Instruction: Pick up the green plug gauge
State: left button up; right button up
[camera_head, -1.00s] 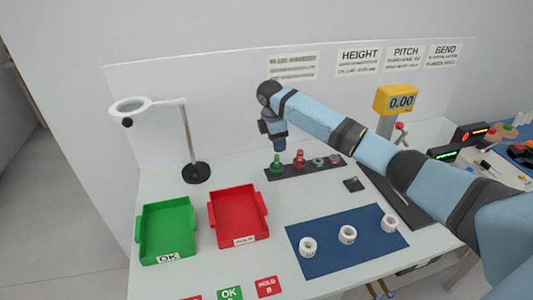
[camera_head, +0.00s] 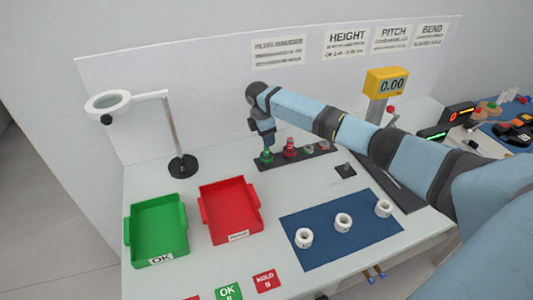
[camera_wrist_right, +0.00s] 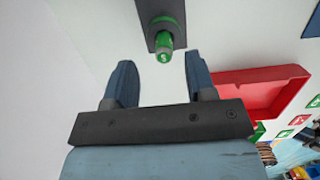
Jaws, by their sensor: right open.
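The green plug gauge (camera_head: 266,157) stands upright at the left end of a dark rack (camera_head: 295,160) on the bench. In the right wrist view the green plug gauge (camera_wrist_right: 163,43) shows its rounded end beyond the gap between the fingers. My right gripper (camera_head: 269,143) is open and empty, beside and slightly above the gauge in the head view. Its two blue fingers also show in the wrist view, around an empty gap (camera_wrist_right: 159,72). The gauge looks apart from both fingers. My left gripper is not in view.
A red gauge (camera_head: 290,147) and other gauges stand further right on the rack. A green tray (camera_head: 183,222) and a red tray (camera_head: 204,213) sit at the front left. A magnifier lamp (camera_head: 173,135) stands behind them. White rings lie on a blue mat (camera_head: 320,252).

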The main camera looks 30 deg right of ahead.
aim_at(266, 153)
jog(key=f, duration=0.4)
jog(key=shift+s, duration=0.2)
grip_shut()
jog(key=shift+r, duration=0.1)
